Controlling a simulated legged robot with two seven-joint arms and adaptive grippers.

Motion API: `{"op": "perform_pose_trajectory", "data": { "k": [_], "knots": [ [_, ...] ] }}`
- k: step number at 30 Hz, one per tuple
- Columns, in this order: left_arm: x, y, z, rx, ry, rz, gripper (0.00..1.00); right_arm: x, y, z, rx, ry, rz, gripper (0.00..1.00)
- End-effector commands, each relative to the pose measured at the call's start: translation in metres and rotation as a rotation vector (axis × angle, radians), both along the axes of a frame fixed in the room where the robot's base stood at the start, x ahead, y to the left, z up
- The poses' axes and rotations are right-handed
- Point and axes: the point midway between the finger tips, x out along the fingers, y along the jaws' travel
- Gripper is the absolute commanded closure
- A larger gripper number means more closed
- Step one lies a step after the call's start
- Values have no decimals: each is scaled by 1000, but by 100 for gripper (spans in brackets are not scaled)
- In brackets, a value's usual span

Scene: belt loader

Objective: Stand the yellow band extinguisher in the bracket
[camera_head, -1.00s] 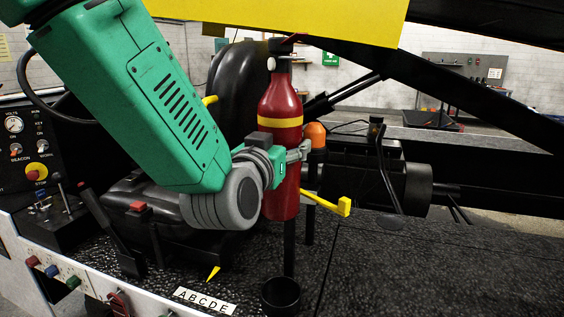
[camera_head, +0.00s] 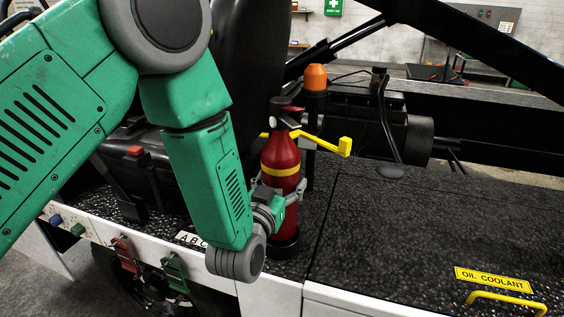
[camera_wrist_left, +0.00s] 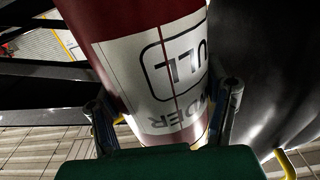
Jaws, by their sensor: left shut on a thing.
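The red extinguisher with the yellow band (camera_head: 281,165) stands about upright in the head view. Its lower end is inside or just over the black round cup of the bracket (camera_head: 287,247); I cannot tell whether it touches the bottom. My left gripper (camera_head: 290,196) is shut around the lower body of the extinguisher, below the yellow band. In the left wrist view the extinguisher's red body and white label (camera_wrist_left: 160,75) fill the space between both fingers (camera_wrist_left: 165,125). My right gripper is not in view.
A black seat (camera_head: 245,60) stands behind and left of the extinguisher. A yellow lever (camera_head: 325,141) and an orange beacon (camera_head: 316,78) are close behind it. The black textured deck (camera_head: 400,235) to the right is mostly clear, with a yellow handle (camera_head: 506,299) at its front.

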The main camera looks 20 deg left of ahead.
Motion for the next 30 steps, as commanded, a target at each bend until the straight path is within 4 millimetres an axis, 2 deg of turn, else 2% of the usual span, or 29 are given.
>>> {"op": "perform_pose_trajectory", "data": {
  "k": [8,15,22,23,24,30],
  "knots": [
    [1,0,-14,0,-7,1,83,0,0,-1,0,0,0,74],
    [2,0,-43,0,-6,0,83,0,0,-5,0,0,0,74],
    [1,0,-45,1,-7,0,83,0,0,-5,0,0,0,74],
    [0,0,-47,1,0,0,25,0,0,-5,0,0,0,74],
    [0,0,-47,1,0,0,10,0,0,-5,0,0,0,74],
    [0,0,-47,1,0,0,10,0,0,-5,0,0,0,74]
  ]
}}
